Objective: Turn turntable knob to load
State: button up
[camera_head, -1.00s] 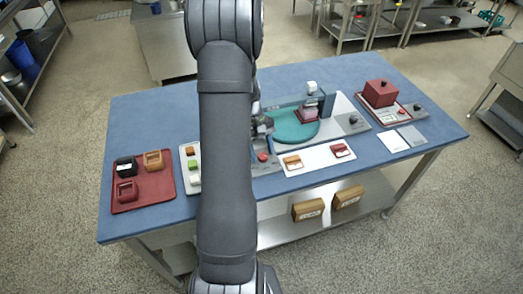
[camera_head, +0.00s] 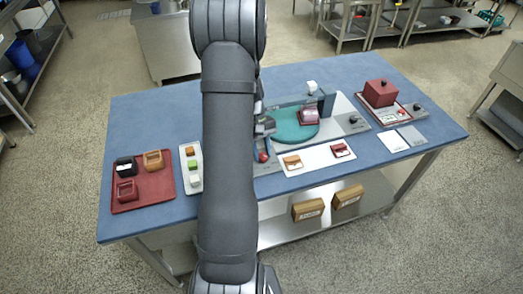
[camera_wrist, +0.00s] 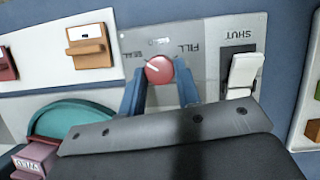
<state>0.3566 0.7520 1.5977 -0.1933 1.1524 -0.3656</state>
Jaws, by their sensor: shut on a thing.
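A round red knob (camera_wrist: 158,69) with a white pointer line sits on a grey panel (camera_wrist: 200,38) in the wrist view. My gripper (camera_wrist: 160,78) has its two blue fingers closed on the knob's sides. Upside-down lettering beside the knob includes "FILL"; another small label is unclear. In the head view the red knob (camera_head: 263,156) is at the front of the machine, partly hidden by my arm. The teal turntable (camera_head: 290,127) lies behind it, with a dark red and pink container (camera_head: 309,116) on its right side.
A white lever (camera_wrist: 242,72) marked "SHUT" stands close beside my gripper. Black knobs (camera_head: 353,119) and a red box (camera_head: 380,93) are to the right. A red tray (camera_head: 140,200) and a white strip of blocks (camera_head: 185,150) are left. The back left table is clear.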

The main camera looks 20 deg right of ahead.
jog(key=m, duration=0.1)
jog(key=m+y, duration=0.1)
jog(key=m, duration=0.1)
jog(key=m+y, duration=0.1)
jog(key=m, duration=0.1)
jog(key=shift+d, duration=0.25)
jog(key=m, duration=0.2)
jog(key=m+t+y, duration=0.1)
jog(key=m, duration=0.2)
jog(key=shift+d+y, duration=0.15)
jog(key=shift+y, duration=0.15)
jog(key=o, duration=1)
jog(key=shift+s, duration=0.1)
jog(key=v, duration=1.7)
jog(key=shift+s+d+r, duration=0.2)
jog(key=shift+s+r, duration=0.05)
jog(key=shift+f, duration=0.1)
jog(key=x, duration=1.7)
jog(key=shift+w+a+f, duration=0.2)
jog(key=shift+w, duration=0.05)
